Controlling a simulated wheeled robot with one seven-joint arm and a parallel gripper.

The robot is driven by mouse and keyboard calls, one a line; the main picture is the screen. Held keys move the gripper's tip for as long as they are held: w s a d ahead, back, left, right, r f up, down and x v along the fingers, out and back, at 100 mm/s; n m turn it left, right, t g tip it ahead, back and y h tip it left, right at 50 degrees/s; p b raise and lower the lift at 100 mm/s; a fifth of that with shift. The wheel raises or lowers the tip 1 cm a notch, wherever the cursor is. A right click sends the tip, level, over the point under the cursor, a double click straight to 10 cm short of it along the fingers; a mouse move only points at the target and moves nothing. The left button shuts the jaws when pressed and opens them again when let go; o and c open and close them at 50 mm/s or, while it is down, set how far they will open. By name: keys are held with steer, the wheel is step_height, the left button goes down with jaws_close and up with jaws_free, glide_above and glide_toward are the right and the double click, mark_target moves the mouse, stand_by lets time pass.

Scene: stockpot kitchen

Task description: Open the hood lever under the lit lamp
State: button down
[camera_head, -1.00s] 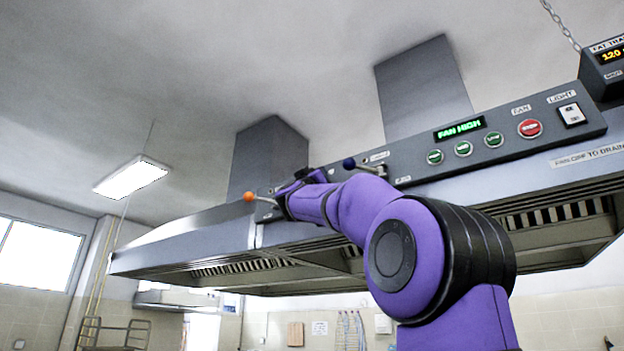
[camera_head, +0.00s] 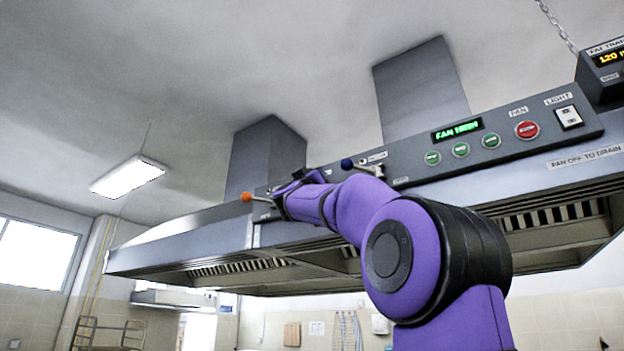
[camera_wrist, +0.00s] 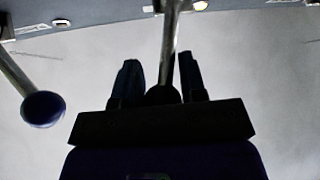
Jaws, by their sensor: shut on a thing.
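In the wrist view my gripper (camera_wrist: 160,63) is shut on a metal hood lever (camera_wrist: 170,35), whose dark end sits between the fingers. Its knob colour is lost in shadow. A lamp (camera_wrist: 200,5) with a warm glow shows at the top edge, close beside this lever's upper end. In the head view an orange-knobbed lever (camera_head: 247,196) and a dark blue-knobbed lever (camera_head: 347,164) flank my wrist; my fingers are hidden there.
The hood panel (camera_head: 400,168) carries a green "FAN HIGH" display (camera_head: 457,131), several green buttons, a red button (camera_head: 527,130) and a light switch (camera_head: 569,117). A dark box (camera_head: 603,72) with an orange readout is at upper right.

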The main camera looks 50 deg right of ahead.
steer(key=shift+s+d+r+m+g, duration=0.2)
steer(key=shift+s+d+m+g, duration=0.1)
steer(key=shift+s+g, duration=0.25)
steer(key=c, duration=1)
jaws_free()
steer(key=shift+c, duration=0.2)
steer(key=o, duration=0.3)
steer(key=shift+s+d, duration=0.2)
steer(key=shift+s, duration=0.05)
steer(key=shift+w+a+f+t, duration=0.1)
steer(key=shift+w+a+t, duration=0.05)
steer(key=shift+w+t, duration=0.2)
steer(key=shift+s+a+f, duration=1)
steer(key=shift+s+f, duration=0.1)
steer(key=shift+f, duration=0.35)
steer(key=shift+s+a+f, duration=1.05)
steer(key=shift+s+f, duration=0.05)
steer(key=shift+f, duration=0.3)
steer(key=shift+s+a+f, duration=1)
steer(key=shift+s+f, duration=0.1)
steer(key=shift+f, duration=0.35)
